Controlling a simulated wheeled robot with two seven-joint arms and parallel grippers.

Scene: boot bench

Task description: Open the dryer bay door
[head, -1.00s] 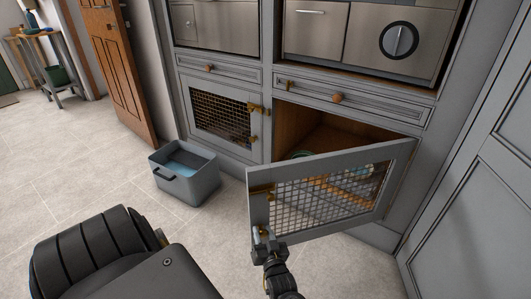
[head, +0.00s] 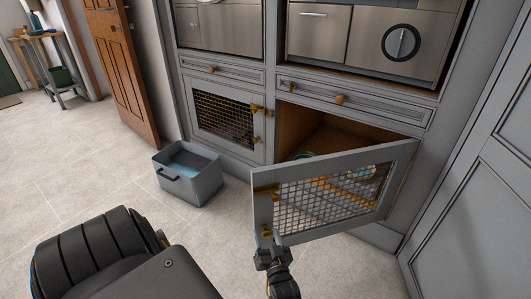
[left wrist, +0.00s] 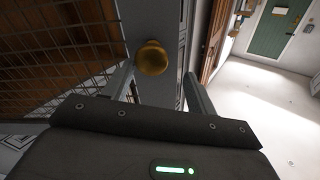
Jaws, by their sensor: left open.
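The dryer bay door (head: 262,212), a grey frame with wire mesh, stands part open, swung out from its right side. The wooden inside of the bay (head: 306,136) shows above it. A brass knob (left wrist: 152,58) sits on the door near its free edge. My left gripper (head: 268,240) is at the lower left corner of the door. In the left wrist view its two fingers are apart, on either side of the knob, with gaps to it. It holds nothing. My right gripper is not in view.
A second mesh door (head: 222,118) to the left is shut. A blue-grey bin (head: 190,180) stands on the floor left of the open door. A wooden door (head: 118,70) stands further left. The tiled floor between is clear.

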